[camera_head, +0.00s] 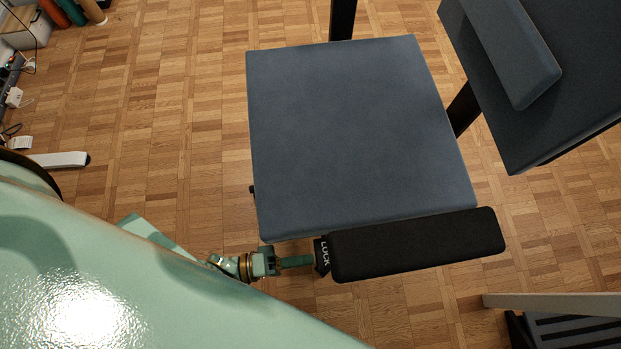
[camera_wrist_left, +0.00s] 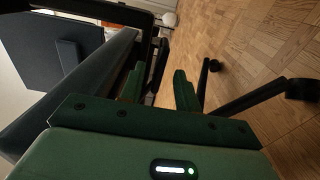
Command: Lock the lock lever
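A small black tab with white lettering (camera_head: 322,254), which looks like the lock lever, sits at the left end of a long black padded bar (camera_head: 418,245). The bar lies along the front edge of the blue-grey chair seat (camera_head: 350,130). My left gripper (camera_head: 308,261) is just left of the tab, its fingertips close to it; I cannot tell whether they touch. In the left wrist view my left gripper (camera_wrist_left: 160,80) has its two green fingers apart, with dark narrow parts showing between and beyond them. Which of these is the lever is unclear. My right gripper is not in view.
A second dark cushioned seat (camera_head: 570,90) stands at the upper right. A wooden-edged piece of furniture (camera_head: 555,302) is at the lower right. The parquet floor (camera_head: 180,120) is clear left of the chair. Cables and rolls lie at the far left.

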